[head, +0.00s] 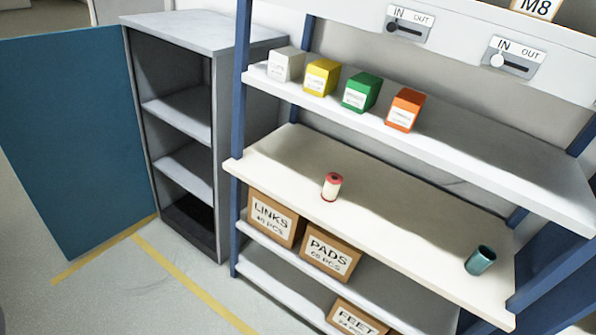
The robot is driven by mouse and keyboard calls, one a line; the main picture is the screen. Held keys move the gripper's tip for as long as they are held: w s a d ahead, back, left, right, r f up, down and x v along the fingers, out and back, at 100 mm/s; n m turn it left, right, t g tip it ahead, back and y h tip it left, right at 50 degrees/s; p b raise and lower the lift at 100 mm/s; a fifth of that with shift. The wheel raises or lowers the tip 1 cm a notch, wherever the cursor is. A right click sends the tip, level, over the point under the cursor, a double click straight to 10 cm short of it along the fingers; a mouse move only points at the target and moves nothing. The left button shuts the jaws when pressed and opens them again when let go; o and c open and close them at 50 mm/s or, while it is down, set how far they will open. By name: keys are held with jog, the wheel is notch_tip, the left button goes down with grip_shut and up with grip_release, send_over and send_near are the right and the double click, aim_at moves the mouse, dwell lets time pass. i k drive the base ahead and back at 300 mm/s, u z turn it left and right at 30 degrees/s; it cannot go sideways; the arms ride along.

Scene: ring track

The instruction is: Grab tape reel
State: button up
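A small upright cylinder with a red top and a pale body (332,187) stands on the middle, cream-coloured shelf (400,215) of the blue-framed rack, near its front edge. It looks like a spool or reel, but it is too small to tell whether it is the tape reel. No other thing in view clearly looks like a tape reel. My gripper is not in view.
A teal cup (480,260) stands at the shelf's right end. Yellow (321,77), green (361,92), orange (404,109) and white (286,64) boxes line the shelf above. Cartons (330,257) sit below. An open cabinet (185,120) stands left, its blue door (75,140) swung out.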

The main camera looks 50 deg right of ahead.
aim_at(329, 195)
jog(key=z, duration=0.35)
jog(key=i, duration=1.25)
jog(key=z, duration=0.8)
jog(key=i, duration=0.3)
jog(key=z, duration=0.15)
jog(key=k, duration=0.75)
jog(key=z, duration=0.2)
jog(key=i, duration=0.8)
jog(key=u, duration=0.1)
